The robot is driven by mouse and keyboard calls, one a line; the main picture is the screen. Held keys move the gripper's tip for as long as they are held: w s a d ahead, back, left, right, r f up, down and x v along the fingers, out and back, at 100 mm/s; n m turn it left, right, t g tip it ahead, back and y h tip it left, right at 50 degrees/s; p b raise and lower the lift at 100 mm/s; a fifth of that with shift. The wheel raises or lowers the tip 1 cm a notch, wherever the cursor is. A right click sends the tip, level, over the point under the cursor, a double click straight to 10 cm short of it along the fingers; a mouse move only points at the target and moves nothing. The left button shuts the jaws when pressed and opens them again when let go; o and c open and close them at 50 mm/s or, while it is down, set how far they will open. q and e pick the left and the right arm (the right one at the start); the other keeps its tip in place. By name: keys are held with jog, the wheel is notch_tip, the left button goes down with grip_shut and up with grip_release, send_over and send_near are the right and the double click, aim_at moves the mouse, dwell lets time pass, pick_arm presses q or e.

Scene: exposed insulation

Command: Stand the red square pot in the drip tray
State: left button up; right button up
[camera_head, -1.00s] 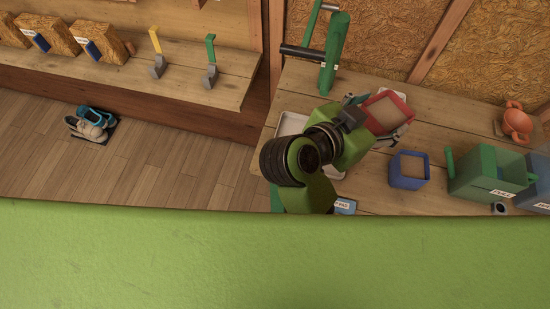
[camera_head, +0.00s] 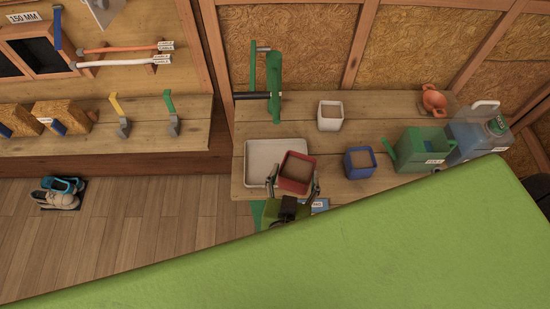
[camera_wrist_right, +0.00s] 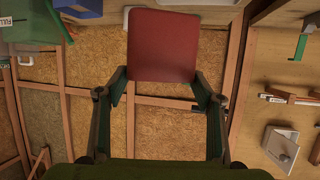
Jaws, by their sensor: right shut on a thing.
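The red square pot (camera_head: 297,173), filled with brown soil, is held between the two fingers of my right gripper (camera_head: 294,184). In the right wrist view the red pot (camera_wrist_right: 163,45) sits between the fingertips of the right gripper (camera_wrist_right: 160,88). The white drip tray (camera_head: 262,150) lies on the wooden bench. In the head view the pot covers the tray's right front part; its height above the tray is hard to tell. The tray looks empty where it shows. My left gripper is out of view.
A white pot (camera_head: 330,116) and a blue pot (camera_head: 360,163) stand right of the tray. A green watering can (camera_head: 420,149), a clear jug (camera_head: 486,115) and an orange pot (camera_head: 433,101) are farther right. A green upright tool (camera_head: 274,85) stands behind the tray.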

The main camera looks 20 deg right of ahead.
jog(key=w+a+f+b, duration=0.1)
jog(key=w+f+b, duration=0.4)
jog(key=w+f, duration=0.3)
jog(key=w, duration=0.4)
jog(key=shift+a+f, duration=0.15)
jog(key=shift+f, duration=0.15)
jog(key=shift+w+f+b, duration=0.2)
jog(key=shift+w+b, duration=0.2)
jog(key=shift+b, duration=0.35)
jog(key=f+b, duration=0.1)
jog(key=b, duration=0.1)
jog(key=f+b, duration=0.1)
jog(key=b, duration=0.1)
jog(key=f+b, duration=0.1)
jog(key=b, duration=0.1)
jog(key=shift+w+f, duration=0.25)
jog(key=shift+f, duration=0.15)
jog(key=shift+r, duration=0.1)
